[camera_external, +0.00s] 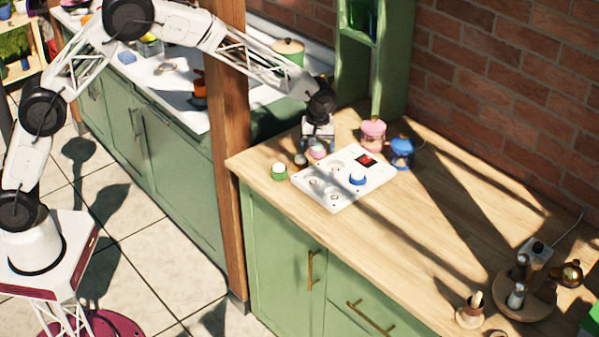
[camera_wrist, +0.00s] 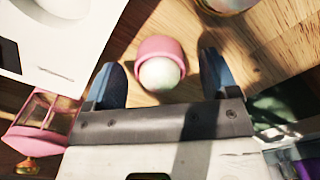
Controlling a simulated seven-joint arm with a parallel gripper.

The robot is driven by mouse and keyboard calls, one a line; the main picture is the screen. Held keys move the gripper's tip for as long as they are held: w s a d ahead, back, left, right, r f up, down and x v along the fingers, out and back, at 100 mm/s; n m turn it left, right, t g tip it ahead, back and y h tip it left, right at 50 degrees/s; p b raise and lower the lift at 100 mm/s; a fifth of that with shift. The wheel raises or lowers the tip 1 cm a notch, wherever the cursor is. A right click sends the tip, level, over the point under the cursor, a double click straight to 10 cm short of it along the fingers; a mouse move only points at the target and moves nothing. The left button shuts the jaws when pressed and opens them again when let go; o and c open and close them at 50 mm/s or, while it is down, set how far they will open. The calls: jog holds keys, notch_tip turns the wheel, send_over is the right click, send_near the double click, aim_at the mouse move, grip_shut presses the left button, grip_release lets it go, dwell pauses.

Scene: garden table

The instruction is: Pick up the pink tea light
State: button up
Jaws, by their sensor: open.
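The pink tea light (camera_external: 317,152) stands on the wooden counter just past the back left edge of the white board, partly hidden by my gripper (camera_external: 317,136) above it. In the wrist view the pink tea light (camera_wrist: 158,50), a pink cup with a pale rounded top, shows between the two blue fingertips of my gripper (camera_wrist: 159,66). The fingers are open, with a gap on each side of it. I cannot tell exactly how far the fingertips reach down beside it.
The white board (camera_external: 325,204) with round recesses holds a blue tea light (camera_external: 357,179). A green tea light (camera_external: 279,171) stands left of the board. A pink lantern (camera_external: 373,134) and a blue lantern (camera_external: 401,153) stand behind it.

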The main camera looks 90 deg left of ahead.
jog(key=c, duration=1)
jog(key=shift+r, duration=0.2)
jog(key=shift+r, duration=0.55)
notch_tip(320, 180, up, 2)
jog(key=s+d, duration=0.2)
jog(key=s, duration=0.3)
jog(key=s+d+r, duration=0.1)
jog(key=s+d, duration=0.1)
jog(key=s, duration=0.3)
jog(key=s+d, duration=0.2)
jog(key=s, duration=0.2)
jog(key=shift+s+r, duration=0.25)
jog(key=shift+s, duration=0.15)
